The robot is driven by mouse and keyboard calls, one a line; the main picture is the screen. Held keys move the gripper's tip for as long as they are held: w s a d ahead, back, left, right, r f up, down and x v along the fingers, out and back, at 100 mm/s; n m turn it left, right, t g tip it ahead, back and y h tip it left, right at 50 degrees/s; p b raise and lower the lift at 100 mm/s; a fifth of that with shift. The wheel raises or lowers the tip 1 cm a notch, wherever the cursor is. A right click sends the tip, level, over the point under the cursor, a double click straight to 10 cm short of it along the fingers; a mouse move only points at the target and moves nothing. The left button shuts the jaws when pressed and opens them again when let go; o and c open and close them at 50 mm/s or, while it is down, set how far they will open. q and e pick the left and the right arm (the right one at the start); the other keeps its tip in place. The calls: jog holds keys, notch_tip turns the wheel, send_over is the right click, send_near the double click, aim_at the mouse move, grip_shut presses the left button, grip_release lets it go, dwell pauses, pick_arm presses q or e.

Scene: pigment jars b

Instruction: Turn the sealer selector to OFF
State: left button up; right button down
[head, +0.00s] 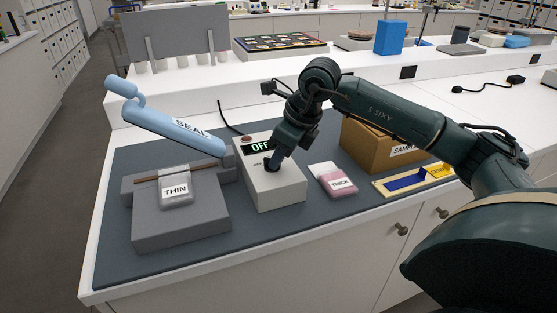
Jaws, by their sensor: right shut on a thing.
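The sealer's selector box (274,188) is a pale grey block on the dark mat. Its display (260,145) reads OFF in green letters. My right gripper (272,166) points down onto the box's top face and is shut on the selector knob, which it mostly hides. The sealer (182,225) is the grey body left of the box, with a light blue lever (172,128) marked SEAL raised and tilted above it. My left gripper is not in view.
A bag marked THIN (175,190) lies on the sealer. A pink bag marked THICK (338,184) lies right of the box. A cardboard box (372,153) and a yellow-and-blue tray (385,187) stand further right. The mat's front strip (130,268) is clear.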

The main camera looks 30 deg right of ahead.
jog(key=shift+n, duration=0.5)
jog(key=c, duration=1.5)
grip_release()
jog(key=shift+o, duration=0.2)
jog(key=shift+d+r, duration=0.1)
jog(key=v, duration=1.3)
jog(key=shift+w+d, duration=0.2)
jog(key=shift+w, duration=0.05)
jog(key=shift+s, duration=0.1)
